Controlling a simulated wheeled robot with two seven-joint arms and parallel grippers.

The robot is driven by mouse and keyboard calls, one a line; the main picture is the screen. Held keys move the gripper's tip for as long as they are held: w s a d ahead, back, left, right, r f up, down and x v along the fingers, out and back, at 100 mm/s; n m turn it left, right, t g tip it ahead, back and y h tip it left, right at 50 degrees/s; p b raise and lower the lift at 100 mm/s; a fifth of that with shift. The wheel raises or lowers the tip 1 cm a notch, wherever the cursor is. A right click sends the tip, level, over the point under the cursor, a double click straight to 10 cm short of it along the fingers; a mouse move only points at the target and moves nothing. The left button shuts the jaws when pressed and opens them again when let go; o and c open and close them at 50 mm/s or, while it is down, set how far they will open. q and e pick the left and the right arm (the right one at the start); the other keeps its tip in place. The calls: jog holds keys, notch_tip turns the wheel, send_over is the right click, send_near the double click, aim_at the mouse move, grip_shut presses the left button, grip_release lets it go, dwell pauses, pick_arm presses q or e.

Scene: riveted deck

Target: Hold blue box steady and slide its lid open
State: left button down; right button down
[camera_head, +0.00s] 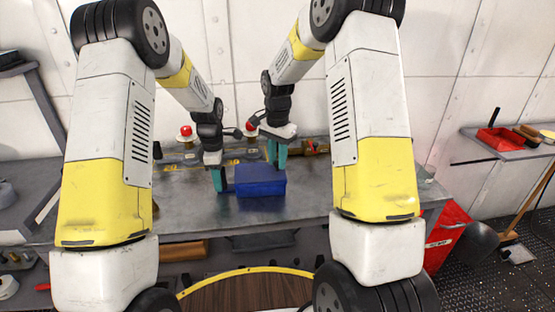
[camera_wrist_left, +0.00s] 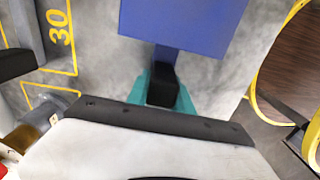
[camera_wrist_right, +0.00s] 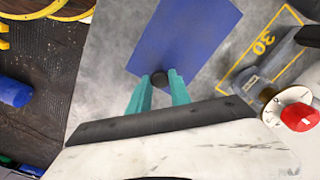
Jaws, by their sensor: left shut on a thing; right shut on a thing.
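The blue box (camera_head: 260,182) sits on the grey metal bench, its lid looking closed; I cannot make out a seam. My left gripper (camera_head: 219,186) is at the box's left side. In the left wrist view its teal fingers are shut on a dark handle (camera_wrist_left: 162,88) at the end of a narrow blue piece sticking out from the box (camera_wrist_left: 185,25). My right gripper (camera_head: 277,160) reaches down at the box's upper right. In the right wrist view its teal fingers are shut on a dark round knob (camera_wrist_right: 160,78) at the near edge of the blue top (camera_wrist_right: 187,38).
Red-knobbed fixtures (camera_head: 185,132) and yellow markings lie along the back of the bench (camera_head: 190,218). The bench in front of the box is clear. A side shelf (camera_head: 510,152) with a red tray (camera_head: 497,140) is at the far right.

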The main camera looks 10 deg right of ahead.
jog(key=shift+d, duration=0.1)
dwell(0.4)
jog(key=d, duration=1)
jog(key=shift+s+d, duration=0.2)
jog(key=shift+d, duration=0.1)
jog(key=c, duration=1.2)
grip_release()
jog(key=shift+o, duration=0.2)
jog(key=shift+a+r, duration=0.1)
notch_tip(320, 180, up, 12)
